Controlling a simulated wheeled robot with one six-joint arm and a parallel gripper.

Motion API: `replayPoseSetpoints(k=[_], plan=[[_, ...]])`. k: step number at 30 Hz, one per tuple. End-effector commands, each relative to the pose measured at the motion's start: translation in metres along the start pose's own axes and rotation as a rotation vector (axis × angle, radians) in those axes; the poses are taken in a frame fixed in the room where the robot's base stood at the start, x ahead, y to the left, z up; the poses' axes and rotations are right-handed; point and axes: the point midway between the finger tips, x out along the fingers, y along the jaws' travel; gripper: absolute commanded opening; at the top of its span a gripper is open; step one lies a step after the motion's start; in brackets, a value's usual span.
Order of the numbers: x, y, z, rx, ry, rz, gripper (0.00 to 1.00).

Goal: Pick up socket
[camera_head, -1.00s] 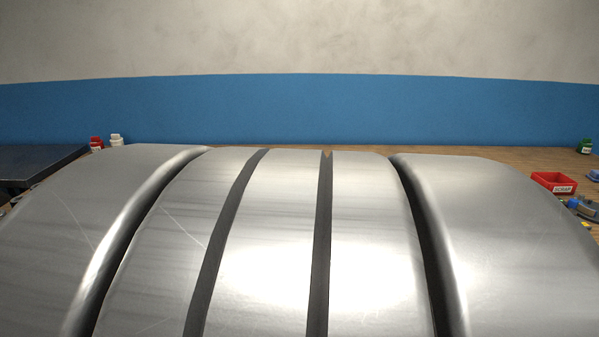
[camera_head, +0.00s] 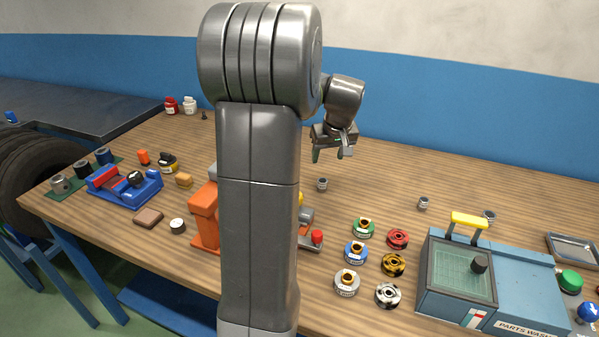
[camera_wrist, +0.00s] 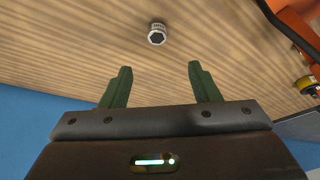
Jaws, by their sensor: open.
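A small metallic socket (camera_head: 322,184) stands on the wooden bench just below and in front of my gripper. In the wrist view the socket (camera_wrist: 157,33) stands beyond the fingertips, roughly centred between them, with its dark opening showing. My gripper (camera_head: 330,154) is open and empty above the bench, pointing down. Its two green fingers (camera_wrist: 160,70) are spread apart in the wrist view, and the socket is not between them. Similar sockets stand farther right, one here (camera_head: 423,202) and one behind the parts washer (camera_head: 489,215).
An orange stand (camera_head: 204,215) is partly hidden behind my arm. Several coloured round pieces (camera_head: 355,252) stand right of it. A blue parts washer (camera_head: 527,287) with a yellow handle is at right. A blue-red vise (camera_head: 124,187) and socket mat are at left. Bench around the socket is clear.

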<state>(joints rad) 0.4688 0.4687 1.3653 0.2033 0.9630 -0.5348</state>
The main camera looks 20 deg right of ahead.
Motion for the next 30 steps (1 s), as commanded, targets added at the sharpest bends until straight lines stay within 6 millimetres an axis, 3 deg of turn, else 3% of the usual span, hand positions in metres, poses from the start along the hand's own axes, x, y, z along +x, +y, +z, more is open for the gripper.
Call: replayPoseSetpoints(k=[4,13,22,30], plan=[[0.013,0.003,-0.002,0.0,0.001,0.0,0.56],[0.07,0.003,-0.001,0.0,0.0,0.0,0.56],[0.095,0.004,0.001,0.001,0.001,0.001,0.56],[0.131,0.006,0.006,0.0,0.001,0.001,0.56]])
